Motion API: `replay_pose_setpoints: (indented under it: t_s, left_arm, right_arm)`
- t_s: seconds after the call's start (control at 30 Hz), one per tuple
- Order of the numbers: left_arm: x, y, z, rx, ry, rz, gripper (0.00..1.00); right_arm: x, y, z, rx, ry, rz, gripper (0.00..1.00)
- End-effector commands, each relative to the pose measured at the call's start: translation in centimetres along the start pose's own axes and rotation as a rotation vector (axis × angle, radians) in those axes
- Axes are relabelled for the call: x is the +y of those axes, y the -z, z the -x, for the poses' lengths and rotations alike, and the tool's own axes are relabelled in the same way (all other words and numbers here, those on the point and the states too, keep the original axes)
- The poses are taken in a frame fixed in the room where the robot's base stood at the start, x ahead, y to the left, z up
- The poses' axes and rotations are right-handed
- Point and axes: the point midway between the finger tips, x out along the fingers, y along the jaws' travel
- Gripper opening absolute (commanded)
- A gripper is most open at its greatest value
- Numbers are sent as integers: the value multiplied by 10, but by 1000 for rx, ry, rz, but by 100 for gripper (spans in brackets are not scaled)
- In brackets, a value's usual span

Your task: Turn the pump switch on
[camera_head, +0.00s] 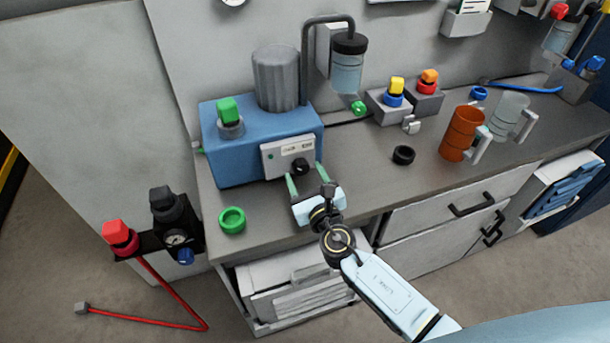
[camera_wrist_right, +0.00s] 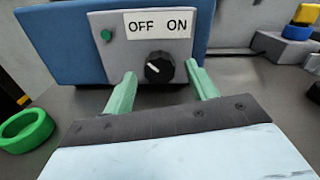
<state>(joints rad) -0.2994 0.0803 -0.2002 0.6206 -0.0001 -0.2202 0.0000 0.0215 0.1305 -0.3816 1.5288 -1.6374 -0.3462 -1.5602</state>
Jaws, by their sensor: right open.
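The pump is a blue box (camera_head: 235,160) with a grey cylinder on top, standing on the bench at the left. Its grey front panel (camera_head: 275,158) carries the switch, a black round knob (camera_head: 299,167) under an OFF and ON label. In the right wrist view the knob (camera_wrist_right: 159,67) shows a white mark pointing up and to the left, toward OFF. My right gripper (camera_head: 308,183) is open in front of the panel. Its two green fingers (camera_wrist_right: 160,85) stand to either side of the knob, apart from it as far as I can tell. My left gripper is not in view.
A green ring (camera_head: 232,220) lies on the bench left of my gripper. A black ring (camera_head: 403,155), brown mug (camera_head: 462,134) and grey boxes with coloured caps stand to the right. A red-capped fitting (camera_head: 120,237) and gauge hang off the bench's left end. Bench in front is clear.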

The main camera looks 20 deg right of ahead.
Motion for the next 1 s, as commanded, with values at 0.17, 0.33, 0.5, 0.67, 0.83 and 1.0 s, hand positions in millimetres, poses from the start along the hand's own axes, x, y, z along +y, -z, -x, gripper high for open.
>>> replay_pose_setpoints:
  t_s: [0.17,0.33,0.5,0.67,0.83,1.0]
  left_arm:
    - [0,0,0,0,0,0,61]
    - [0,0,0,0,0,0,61]
    - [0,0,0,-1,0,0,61]
    - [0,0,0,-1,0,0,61]
    - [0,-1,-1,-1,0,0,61]
    - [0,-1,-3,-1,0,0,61]
  right_arm:
    - [0,0,-5,0,-1,-1,57]
    - [0,0,-5,0,0,-1,57]
    - [0,0,-5,0,0,-1,36]
    - [0,0,-5,0,0,-1,16]
    - [0,0,-4,0,0,-6,13]
    - [0,0,-4,0,0,-45,13]
